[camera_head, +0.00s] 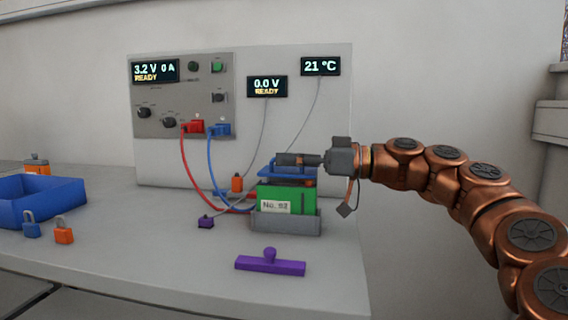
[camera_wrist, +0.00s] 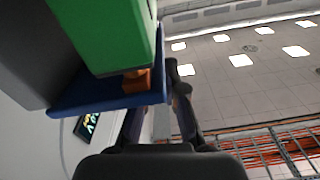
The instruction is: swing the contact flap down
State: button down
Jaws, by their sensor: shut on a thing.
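The blue contact flap (camera_head: 290,180) shows just above the top of the green battery block (camera_head: 309,198), marked No. 92, which sits in a grey cradle (camera_head: 285,224). I cannot tell whether the flap touches the block. My gripper (camera_head: 287,160) reaches in from the right, level with the flap, and is shut on it. In the wrist view the flap (camera_wrist: 85,104) is a blue plate beside the green block (camera_wrist: 105,35), with a small orange part (camera_wrist: 137,82) on it. My fingertips (camera_wrist: 157,85) are at its edge; one finger is partly hidden behind the plate.
A red and a blue cable run from the cycler panel (camera_head: 184,108) to the cradle area. A purple handled bar (camera_head: 270,265) lies in front. A blue tray (camera_head: 40,198) and small padlocks (camera_head: 31,229) are at left.

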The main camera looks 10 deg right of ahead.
jog(key=shift+f, duration=0.1)
jog(key=c, duration=1.2)
grip_release()
jog(key=shift+c, duration=0.2)
jog(key=shift+d, duration=0.1)
jog(key=v, duration=1.2)
